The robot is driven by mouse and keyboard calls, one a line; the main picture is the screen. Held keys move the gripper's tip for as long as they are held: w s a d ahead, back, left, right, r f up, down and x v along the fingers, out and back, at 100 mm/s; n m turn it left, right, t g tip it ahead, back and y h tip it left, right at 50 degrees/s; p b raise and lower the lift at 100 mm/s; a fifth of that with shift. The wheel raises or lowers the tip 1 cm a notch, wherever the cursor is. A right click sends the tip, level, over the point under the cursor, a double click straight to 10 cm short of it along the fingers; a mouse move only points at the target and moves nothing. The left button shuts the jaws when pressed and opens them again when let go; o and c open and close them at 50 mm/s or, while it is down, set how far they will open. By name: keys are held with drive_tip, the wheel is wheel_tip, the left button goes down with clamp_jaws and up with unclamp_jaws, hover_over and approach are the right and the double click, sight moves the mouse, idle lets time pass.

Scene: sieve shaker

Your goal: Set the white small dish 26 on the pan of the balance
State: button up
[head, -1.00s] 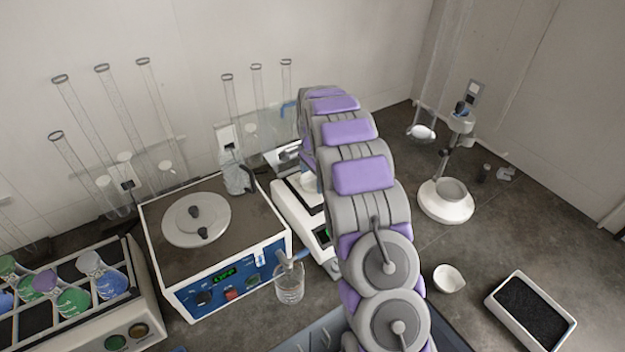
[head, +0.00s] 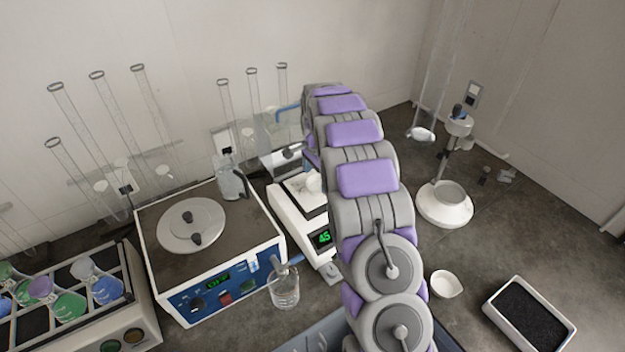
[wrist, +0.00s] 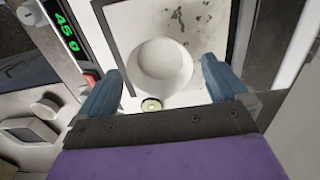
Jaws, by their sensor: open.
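A small round white dish (wrist: 161,66) sits on the white pan (wrist: 203,18) of the balance. In the head view the dish (head: 314,183) shows partly at the left edge of my arm, on the balance (head: 290,213). The balance display (wrist: 66,31) reads 45 g in green. My gripper (wrist: 160,87) is open, its two blue fingers apart on either side of the near part of the dish, with gaps to it. No number on the dish is readable. In the head view my arm hides the gripper and part of the balance.
A second white dish (head: 446,284) lies on the bench right of my arm, beside a black-filled tray (head: 528,316). A white-based stand (head: 444,204) is behind them. A blue-fronted device (head: 210,255) and a glass beaker (head: 284,288) are left of the balance.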

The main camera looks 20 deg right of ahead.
wheel_tip(320, 180, up, 4)
wheel_tip(320, 180, up, 6)
drive_tip(key=p, duration=0.2)
hover_over(317, 189)
drive_tip(key=a, duration=0.2)
drive_tip(key=s+a+r+n, duration=0.4)
drive_tip(key=s+r, duration=0.1)
drive_tip(key=s, duration=0.5)
drive_tip(key=s+a+r+n, duration=0.3)
drive_tip(key=s+a+r, duration=0.1)
drive_tip(key=s, duration=0.5)
drive_tip(key=s+a+f+n+g, duration=0.1)
drive_tip(key=s+n, duration=0.3)
drive_tip(key=s, duration=1)
drive_tip(key=s+a+f+n, duration=0.1)
drive_tip(key=s+n, duration=0.3)
drive_tip(key=s, duration=1.1)
drive_tip(key=shift+a+n+g, duration=0.4)
drive_tip(key=shift+a, duration=0.5)
drive_tip(key=shift+a, duration=0.25)
